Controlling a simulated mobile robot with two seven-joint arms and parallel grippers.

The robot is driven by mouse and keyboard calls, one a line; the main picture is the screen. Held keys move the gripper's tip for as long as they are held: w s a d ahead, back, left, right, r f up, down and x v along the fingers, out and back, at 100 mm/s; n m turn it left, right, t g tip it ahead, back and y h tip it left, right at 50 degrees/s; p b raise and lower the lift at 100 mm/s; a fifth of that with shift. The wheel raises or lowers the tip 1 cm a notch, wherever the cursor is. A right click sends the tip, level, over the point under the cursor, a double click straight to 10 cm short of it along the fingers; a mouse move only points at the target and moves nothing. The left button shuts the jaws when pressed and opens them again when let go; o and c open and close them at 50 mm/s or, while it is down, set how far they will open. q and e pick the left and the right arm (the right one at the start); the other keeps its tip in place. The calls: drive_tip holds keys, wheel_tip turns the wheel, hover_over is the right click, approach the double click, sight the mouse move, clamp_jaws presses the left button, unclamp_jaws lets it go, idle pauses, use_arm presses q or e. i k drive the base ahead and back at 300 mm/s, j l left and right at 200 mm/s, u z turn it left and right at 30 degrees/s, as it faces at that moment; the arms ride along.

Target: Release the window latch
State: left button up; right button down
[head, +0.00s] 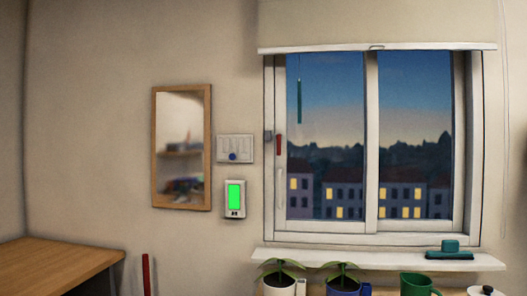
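A window (371,222) with two panes is set in the wall at the right. A small red handle (279,145), which looks like the latch, sits upright on the left side of the window frame. A small grey piece (268,136) is beside it on the frame. A pale vertical pull handle (281,188) is below the red one. Whether the latch is engaged I cannot tell. Neither of my grippers is in view.
A sill (340,260) under the window holds a teal squeegee-like object (450,251). Potted plants (279,284), a green mug (417,284) and a white lidded pot (485,290) stand below. A wooden table (55,262) is at left. A blind (376,25) hangs above the window.

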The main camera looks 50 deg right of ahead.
sight(278, 136)
drive_tip(key=i+j+z, duration=0.1)
drive_tip(key=i+z, duration=0.15)
drive_tip(key=i+j+z, duration=0.2)
drive_tip(key=i, duration=0.3)
drive_tip(key=i+j+z, duration=0.25)
drive_tip(key=i+l, duration=0.1)
